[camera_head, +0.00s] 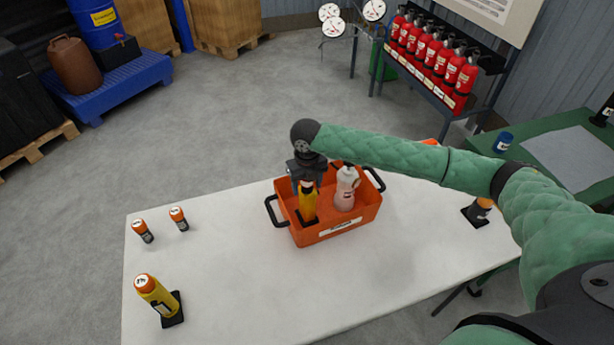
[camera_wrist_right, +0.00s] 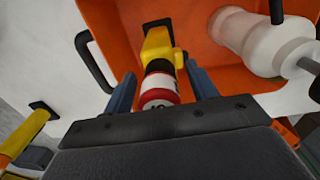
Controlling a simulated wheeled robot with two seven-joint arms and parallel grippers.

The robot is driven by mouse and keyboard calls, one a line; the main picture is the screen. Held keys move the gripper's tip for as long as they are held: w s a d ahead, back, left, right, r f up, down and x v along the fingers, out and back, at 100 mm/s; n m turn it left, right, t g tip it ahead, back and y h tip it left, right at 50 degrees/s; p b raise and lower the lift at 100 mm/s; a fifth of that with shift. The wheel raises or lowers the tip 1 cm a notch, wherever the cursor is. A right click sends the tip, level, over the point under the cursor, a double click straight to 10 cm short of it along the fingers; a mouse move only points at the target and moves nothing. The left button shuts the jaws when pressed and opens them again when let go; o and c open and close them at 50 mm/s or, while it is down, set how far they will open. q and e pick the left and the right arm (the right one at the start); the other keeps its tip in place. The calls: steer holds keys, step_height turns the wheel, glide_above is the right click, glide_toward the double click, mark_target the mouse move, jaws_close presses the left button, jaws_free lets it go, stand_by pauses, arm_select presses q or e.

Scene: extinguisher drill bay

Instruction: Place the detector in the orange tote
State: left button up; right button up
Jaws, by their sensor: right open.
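The orange tote (camera_head: 338,232) stands on the white table with black handles at its ends. A yellow detector (camera_head: 308,207) with a black foot is inside the tote at its left. In the right wrist view the detector (camera_wrist_right: 157,48) shows a red and white end towards me. My right gripper (camera_head: 307,180) is over the left part of the tote, pointing down. Its fingers are apart, one on each side of the detector's red and white end, with gaps visible. A pale bottle (camera_head: 346,190) is in the tote to the right. My left gripper is not in view.
A similar yellow unit (camera_head: 158,298) stands on the table (camera_head: 230,290) at the front left. Two small dark orange-capped items (camera_head: 143,231) (camera_head: 179,218) are behind it. Another orange-capped unit (camera_head: 480,211) is at the right, near my arm.

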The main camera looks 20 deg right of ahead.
steer(key=shift+r, duration=0.35)
step_height(320, 180, up, 4)
steer(key=shift+f+b, duration=0.1)
steer(key=shift+b, duration=1.05)
step_height(320, 180, up, 6)
steer(key=shift+b, duration=1.1)
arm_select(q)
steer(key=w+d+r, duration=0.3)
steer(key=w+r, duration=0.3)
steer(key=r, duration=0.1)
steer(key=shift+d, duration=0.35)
arm_select(e)
steer(key=shift+r, duration=0.8)
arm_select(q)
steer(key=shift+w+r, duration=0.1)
